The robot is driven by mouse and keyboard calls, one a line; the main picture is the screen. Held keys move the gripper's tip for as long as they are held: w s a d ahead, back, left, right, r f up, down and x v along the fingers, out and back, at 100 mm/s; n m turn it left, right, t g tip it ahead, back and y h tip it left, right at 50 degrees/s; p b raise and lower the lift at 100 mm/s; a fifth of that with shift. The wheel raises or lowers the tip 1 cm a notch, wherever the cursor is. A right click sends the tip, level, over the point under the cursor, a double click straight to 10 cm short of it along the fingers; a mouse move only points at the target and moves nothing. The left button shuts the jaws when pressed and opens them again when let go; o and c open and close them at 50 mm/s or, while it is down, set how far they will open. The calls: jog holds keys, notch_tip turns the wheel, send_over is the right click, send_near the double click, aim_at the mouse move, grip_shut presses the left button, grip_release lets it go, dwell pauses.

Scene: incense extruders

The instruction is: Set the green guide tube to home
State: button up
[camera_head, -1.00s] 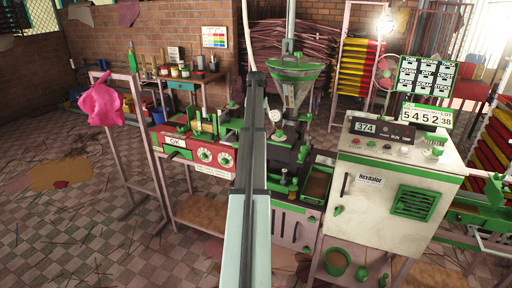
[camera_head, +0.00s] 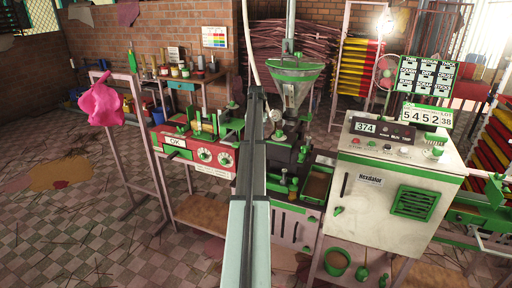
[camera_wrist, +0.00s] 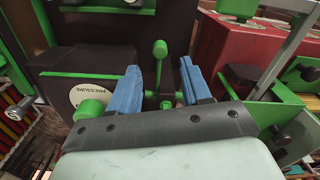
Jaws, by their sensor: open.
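My gripper (camera_wrist: 162,88) is open in the wrist view, its two blue fingers apart with nothing held between them. A green knob on a short upright stem (camera_wrist: 160,48) shows just beyond the fingertips, in the gap between them; I cannot tell whether it belongs to the guide tube. A thicker green round knob (camera_wrist: 91,108) sits left of the fingers, beside a white "PRESSURE" label (camera_wrist: 92,92). I cannot single out the green guide tube for certain. In the head view my arm hides the gripper and the middle of the extruder (camera_head: 288,155).
A hopper with a green rim (camera_head: 295,75) stands above the extruder. A red panel with dials (camera_head: 205,155) is on the left and a cream control cabinet (camera_head: 385,190) on the right. A frame with a pink cloth (camera_head: 101,105) stands far left, beside open tiled floor.

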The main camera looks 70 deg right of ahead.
jog(key=shift+f, duration=3.05)
grip_shut()
